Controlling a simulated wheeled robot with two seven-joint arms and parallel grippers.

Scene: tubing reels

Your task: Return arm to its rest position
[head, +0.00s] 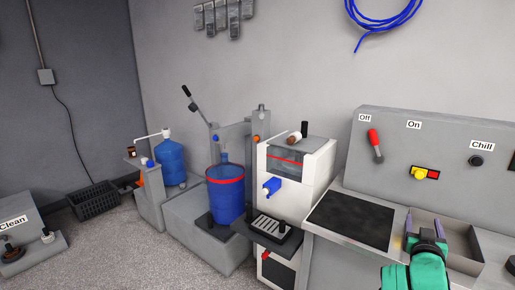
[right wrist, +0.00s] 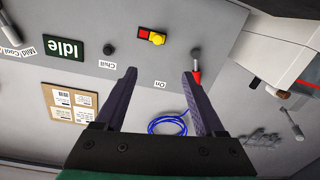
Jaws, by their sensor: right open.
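My right gripper (head: 423,217) is at the lower right of the head view, on the end of a green arm link. Its two purple fingers point up, in front of a shallow grey tray (head: 462,231) on the counter. In the right wrist view the gripper (right wrist: 159,75) has its fingers wide apart, with nothing between them. The grey control panel (head: 440,140) stands behind it; it also shows upside down in the right wrist view (right wrist: 110,22). My left gripper is not in view.
The panel carries a red-handled lever (head: 375,144), a yellow knob (head: 420,173) and a black knob (head: 476,160). A dark mat (head: 350,220) lies left of the gripper. A white machine (head: 315,185), blue bucket (head: 225,198) and blue jug (head: 171,163) stand farther left.

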